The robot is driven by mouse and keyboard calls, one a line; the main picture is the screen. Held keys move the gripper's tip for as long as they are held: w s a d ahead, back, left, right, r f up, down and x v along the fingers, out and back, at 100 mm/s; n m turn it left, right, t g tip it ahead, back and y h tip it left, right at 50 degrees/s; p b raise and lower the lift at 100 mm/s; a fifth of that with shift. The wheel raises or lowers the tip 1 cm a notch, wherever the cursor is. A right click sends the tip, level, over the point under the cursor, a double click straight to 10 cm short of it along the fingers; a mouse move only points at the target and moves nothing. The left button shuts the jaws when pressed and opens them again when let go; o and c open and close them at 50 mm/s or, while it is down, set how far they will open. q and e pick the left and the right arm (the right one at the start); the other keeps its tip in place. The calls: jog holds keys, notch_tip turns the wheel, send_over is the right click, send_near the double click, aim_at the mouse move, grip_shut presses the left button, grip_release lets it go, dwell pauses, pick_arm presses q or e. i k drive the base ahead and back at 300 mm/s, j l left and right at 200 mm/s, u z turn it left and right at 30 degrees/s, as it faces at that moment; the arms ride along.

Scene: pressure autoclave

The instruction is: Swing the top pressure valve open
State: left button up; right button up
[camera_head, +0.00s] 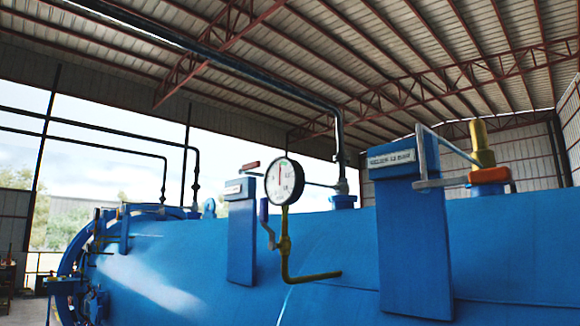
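A large blue autoclave (340,250) lies across the lower part of the head view. On its top at the right stands a brass-yellow valve (482,145) with an orange part (489,175) at its base. A thin grey bent rod (455,150) slopes above the lever. I cannot tell how the lever and rod join the valve. Neither of my grippers shows.
A round white-faced gauge (284,181) on a brass pipe (286,250) stands out in front of the vessel. Left of it is a second blue labelled post (241,235) with a small red handle (249,164) above. Dark pipes (340,140) run overhead.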

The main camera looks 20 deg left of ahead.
aim_at(256, 164)
jog(key=j+z, duration=0.2)
jog(key=j, duration=0.25)
jog(key=k+j+z, duration=0.15)
jog(key=j, duration=0.25)
jog(key=j+z, duration=0.2)
jog(key=j, duration=0.25)
jog(key=k+j+z, duration=0.15)
jog(key=j, duration=0.2)
jog(key=k+j+z, duration=0.2)
jog(key=j, duration=0.2)
jog(key=k+j, duration=0.15)
jog(key=j, duration=0.25)
jog(key=k+j, duration=0.2)
jog(key=j, duration=0.2)
jog(key=k+j, duration=0.15)
jog(key=j, duration=0.3)
jog(key=k+j+z, duration=0.1)
jog(key=j, duration=0.3)
jog(key=k+j, duration=0.45)
jog(key=j, duration=0.35)
jog(key=k+j, duration=0.2)
jog(key=j, duration=0.2)
jog(key=z, duration=0.05)
